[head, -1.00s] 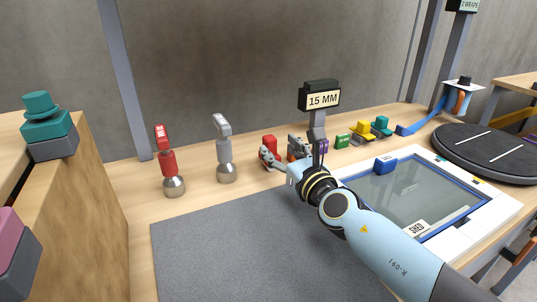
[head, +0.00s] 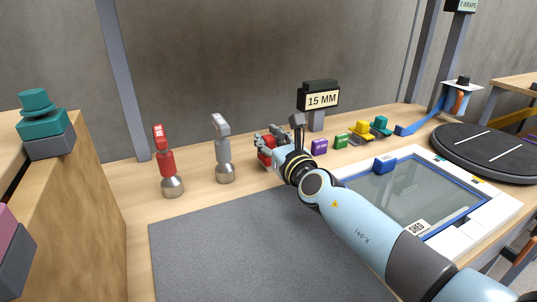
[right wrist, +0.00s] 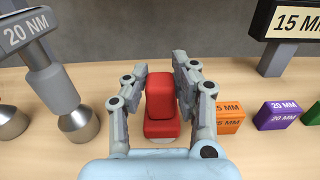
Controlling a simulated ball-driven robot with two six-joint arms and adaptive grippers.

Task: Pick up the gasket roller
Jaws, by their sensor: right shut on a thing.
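My right gripper (head: 264,146) is at the back of the bench, left of the 15 MM sign. In the right wrist view its fingers (right wrist: 161,92) stand on either side of a red piece (right wrist: 160,108) and are shut on it. The red piece has a blocky upper part, a wider lower part and a pale rounded edge at its foot. It stands upright at the bench surface; I cannot tell whether it is clear of it. No label shows on it, so I cannot confirm it is the gasket roller. My left gripper is not in view.
Left of the gripper stand a grey 20 NM tool (head: 223,150) and a red tool (head: 165,165). To its right are orange (right wrist: 229,118), purple (head: 319,147) and green (head: 341,142) blocks and the 15 MM sign (head: 318,98). A grey mat (head: 250,245) lies in front.

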